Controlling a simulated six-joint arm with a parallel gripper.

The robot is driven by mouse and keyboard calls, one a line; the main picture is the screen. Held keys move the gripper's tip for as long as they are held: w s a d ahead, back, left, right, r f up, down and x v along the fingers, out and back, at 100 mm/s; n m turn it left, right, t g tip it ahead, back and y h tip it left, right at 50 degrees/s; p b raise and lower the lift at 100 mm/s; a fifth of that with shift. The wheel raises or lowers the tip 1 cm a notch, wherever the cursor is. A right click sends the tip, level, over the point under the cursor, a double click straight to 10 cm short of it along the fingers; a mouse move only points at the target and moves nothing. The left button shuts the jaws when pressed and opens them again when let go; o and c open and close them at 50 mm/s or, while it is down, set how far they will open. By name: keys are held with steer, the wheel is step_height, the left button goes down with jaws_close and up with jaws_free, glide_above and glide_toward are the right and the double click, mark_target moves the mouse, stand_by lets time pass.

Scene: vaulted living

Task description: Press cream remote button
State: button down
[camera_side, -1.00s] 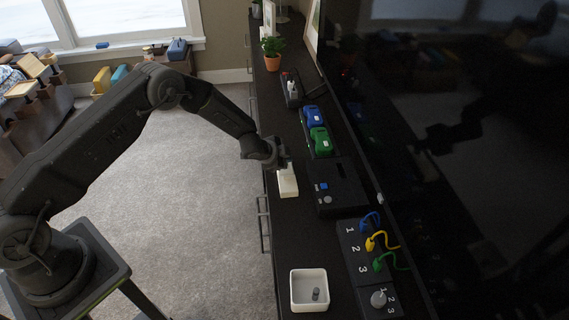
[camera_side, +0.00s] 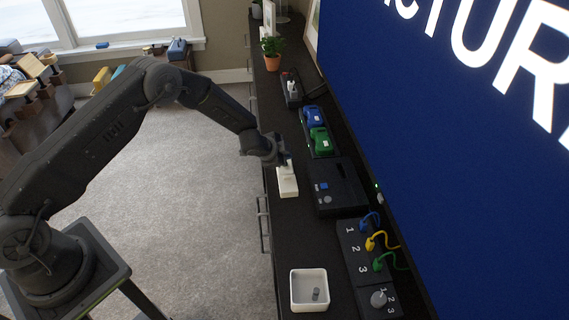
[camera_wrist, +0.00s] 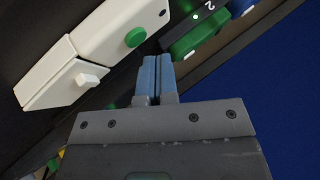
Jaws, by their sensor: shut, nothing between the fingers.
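The cream remote (camera_side: 288,186) lies on the dark cabinet top in the side view. In the wrist view the cream body (camera_wrist: 105,30) fills the upper left, with a round green button (camera_wrist: 136,37) on it. A cream part with a small raised nub (camera_wrist: 88,79) sits beside it, across a thin seam. My gripper (camera_side: 285,161) is over the remote's far end in the side view. In the wrist view its blue-grey fingertips (camera_wrist: 154,58) are together and empty, just beside the green button and apart from it in the picture. The exact height gap cannot be told.
The large TV (camera_side: 450,110) stands along the right, lit blue with white letters. A black box (camera_side: 338,187), blue and green toy cars (camera_side: 318,142), a cable panel (camera_side: 362,262) and a white tray (camera_side: 309,307) share the cabinet top. A potted plant (camera_side: 272,54) stands farther back.

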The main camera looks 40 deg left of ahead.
steer(key=shift+r, duration=2.5)
steer(key=shift+r, duration=0.25)
steer(key=s+a+r+n+y, duration=0.2)
steer(key=s+r+n, duration=0.15)
steer(key=r, duration=0.65)
steer(key=s+a+r+n+y, duration=0.15)
steer(key=s+r, duration=0.25)
steer(key=r, duration=0.6)
steer(key=s+r+n+g, duration=0.1)
steer(key=s+r+n, duration=0.1)
steer(key=s+r, duration=0.4)
steer(key=s+r+n, duration=0.1)
steer(key=s+r, duration=0.2)
steer(key=s, duration=0.5)
steer(key=s+d+n+g+h, duration=0.2)
steer(key=s+d, duration=0.2)
steer(key=s, duration=1.6)
steer(key=shift+r+n, duration=0.15)
steer(key=shift+n, duration=0.25)
